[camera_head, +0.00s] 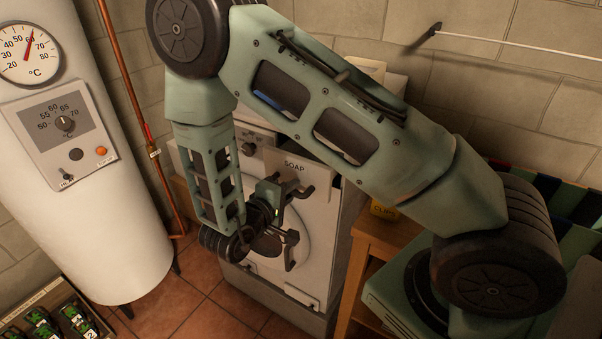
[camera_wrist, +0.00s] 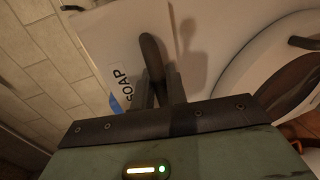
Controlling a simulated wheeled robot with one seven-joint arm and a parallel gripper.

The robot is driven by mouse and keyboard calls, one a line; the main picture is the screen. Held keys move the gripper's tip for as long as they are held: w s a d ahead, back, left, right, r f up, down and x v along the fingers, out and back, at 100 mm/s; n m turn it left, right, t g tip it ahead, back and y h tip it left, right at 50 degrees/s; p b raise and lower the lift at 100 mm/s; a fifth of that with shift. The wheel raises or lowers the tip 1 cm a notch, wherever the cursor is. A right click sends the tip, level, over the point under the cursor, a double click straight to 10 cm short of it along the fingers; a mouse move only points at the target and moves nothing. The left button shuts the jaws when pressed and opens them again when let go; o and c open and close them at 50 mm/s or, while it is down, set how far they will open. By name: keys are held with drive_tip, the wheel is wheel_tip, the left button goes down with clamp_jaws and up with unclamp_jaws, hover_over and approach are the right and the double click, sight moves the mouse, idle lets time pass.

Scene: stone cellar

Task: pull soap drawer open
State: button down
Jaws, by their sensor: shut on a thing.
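The soap drawer (camera_head: 300,170) is a pale panel marked SOAP on the upper front of a white washing machine (camera_head: 318,235). Its dark handle (camera_head: 303,192) stands out from the panel's lower part. My gripper (camera_head: 285,191) is at the drawer front, its jaws closed on the handle. In the wrist view, the curved dark handle (camera_wrist: 151,52) rises between the fingers of my gripper (camera_wrist: 166,85). The drawer front (camera_wrist: 100,45) with the SOAP lettering lies behind it. I cannot tell how far the drawer stands out. My arm hides part of the machine.
A white water heater (camera_head: 100,190) with dials stands at the left beside a copper pipe (camera_head: 135,85). A crate (camera_head: 55,295) sits bottom left. Tiled floor (camera_head: 185,300) is clear between.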

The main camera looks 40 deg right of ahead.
drive_tip(key=f+p+v, duration=0.2)
drive_tip(key=v, duration=0.7)
drive_tip(key=shift+a, duration=0.2)
drive_tip(key=c, duration=1.8)
unclamp_jaws()
drive_tip(key=shift+o, duration=0.2)
drive_tip(key=shift+a, duration=0.1)
drive_tip(key=b+v, duration=0.4)
drive_tip(key=v, duration=1.3)
drive_tip(key=shift+a, duration=0.15)
